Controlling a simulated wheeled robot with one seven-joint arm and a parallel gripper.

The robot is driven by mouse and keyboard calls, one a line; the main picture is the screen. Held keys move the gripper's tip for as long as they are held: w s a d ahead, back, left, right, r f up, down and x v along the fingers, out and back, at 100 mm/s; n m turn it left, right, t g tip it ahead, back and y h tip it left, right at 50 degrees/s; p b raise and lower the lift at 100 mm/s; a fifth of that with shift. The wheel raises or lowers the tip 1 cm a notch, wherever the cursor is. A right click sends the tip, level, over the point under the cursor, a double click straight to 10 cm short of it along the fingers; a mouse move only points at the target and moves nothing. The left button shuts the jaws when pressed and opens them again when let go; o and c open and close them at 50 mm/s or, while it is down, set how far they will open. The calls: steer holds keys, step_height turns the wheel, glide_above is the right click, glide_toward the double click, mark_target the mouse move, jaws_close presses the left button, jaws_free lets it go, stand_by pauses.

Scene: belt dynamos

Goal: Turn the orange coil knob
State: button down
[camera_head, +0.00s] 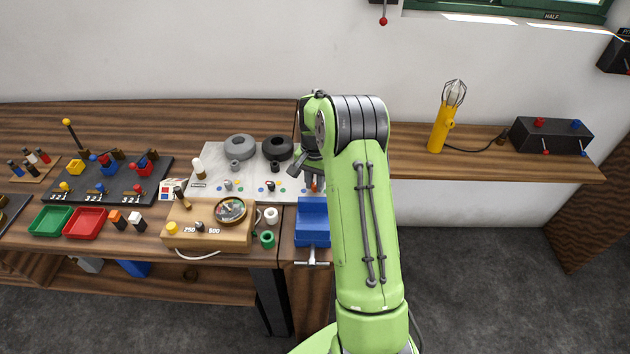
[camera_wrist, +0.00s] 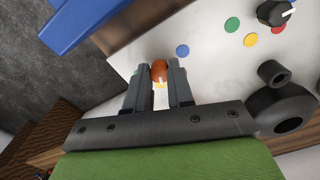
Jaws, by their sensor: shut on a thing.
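The orange coil knob (camera_wrist: 159,70) shows in the wrist view between the tips of my gripper (camera_wrist: 158,82), which is shut on it. A white mark shows at the knob's near side. The knob stands at the right end of a pale board (camera_wrist: 210,70). In the head view the orange knob (camera_head: 314,185) shows only as a small patch beside my green arm, and my gripper (camera_head: 308,172) is mostly hidden there by the wrist.
A blue vise (camera_head: 312,222) stands just in front of the knob on the bench edge. Dark grey rings (camera_head: 277,148) and small dial knobs (camera_head: 269,186) sit left of it on the board. A wooden meter box (camera_head: 207,238) stands front left.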

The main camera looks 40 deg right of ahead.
mark_target(315, 185)
steer(key=shift+r+m, duration=0.1)
steer(key=shift+m, duration=0.7)
steer(key=c, duration=1)
jaws_free()
step_height(315, 185, up, 16)
steer(key=p, duration=0.2)
steer(key=shift+p, duration=0.35)
steer(key=shift+f, duration=0.2)
